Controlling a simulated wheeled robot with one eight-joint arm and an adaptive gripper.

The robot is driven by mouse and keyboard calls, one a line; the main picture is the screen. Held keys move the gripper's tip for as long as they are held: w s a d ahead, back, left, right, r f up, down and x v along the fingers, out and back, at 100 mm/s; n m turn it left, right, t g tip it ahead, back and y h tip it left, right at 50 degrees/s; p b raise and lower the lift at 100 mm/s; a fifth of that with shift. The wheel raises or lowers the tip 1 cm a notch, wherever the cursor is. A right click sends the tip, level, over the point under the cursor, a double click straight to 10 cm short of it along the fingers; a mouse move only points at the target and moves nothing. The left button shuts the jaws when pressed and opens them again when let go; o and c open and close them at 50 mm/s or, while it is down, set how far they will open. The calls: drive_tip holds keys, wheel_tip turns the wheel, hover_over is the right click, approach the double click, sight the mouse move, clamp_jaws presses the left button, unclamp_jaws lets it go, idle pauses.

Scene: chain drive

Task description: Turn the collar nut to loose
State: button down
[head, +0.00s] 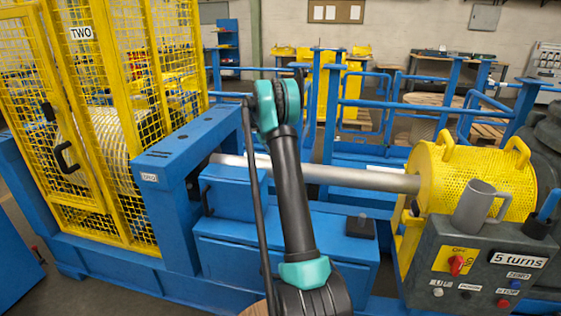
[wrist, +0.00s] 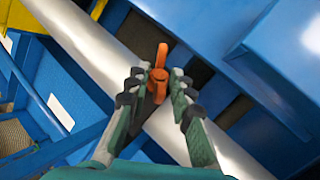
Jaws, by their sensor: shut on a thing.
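In the wrist view the orange collar nut (wrist: 157,80), with an upright orange tab, sits over the silver shaft (wrist: 95,48). My gripper (wrist: 158,92) is shut on its orange part, with one dark fingertip on each side. The fingers partly cover the nut, so its turn position is hard to read. In the head view the shaft (head: 365,178) runs from the blue frame to a yellow guard. I cannot make out the nut or my gripper there; my arm stands in front of part of the shaft.
Blue frame beams (head: 175,145) and yellow mesh doors (head: 105,120) stand left. At right are the perforated yellow guard (head: 480,172) and a control box (head: 470,262) with a red switch, a grey mug (head: 475,208) and a "5 turns" sign. A blue cabinet (head: 270,250) lies below the shaft.

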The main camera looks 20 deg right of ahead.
drive_tip(key=shift+a+f+n+h, duration=0.2)
drive_tip(key=shift+a+n+h, duration=0.05)
drive_tip(key=shift+n+h, duration=0.5)
drive_tip(key=shift+a+n+h, duration=0.1)
drive_tip(key=shift+n+h, duration=0.45)
drive_tip(key=shift+h, duration=0.3)
idle(0.8)
drive_tip(key=c, duration=1.5)
unclamp_jaws()
drive_tip(key=shift+w+f, duration=0.1)
drive_tip(key=shift+c, duration=0.2)
drive_tip(key=v, duration=1.2)
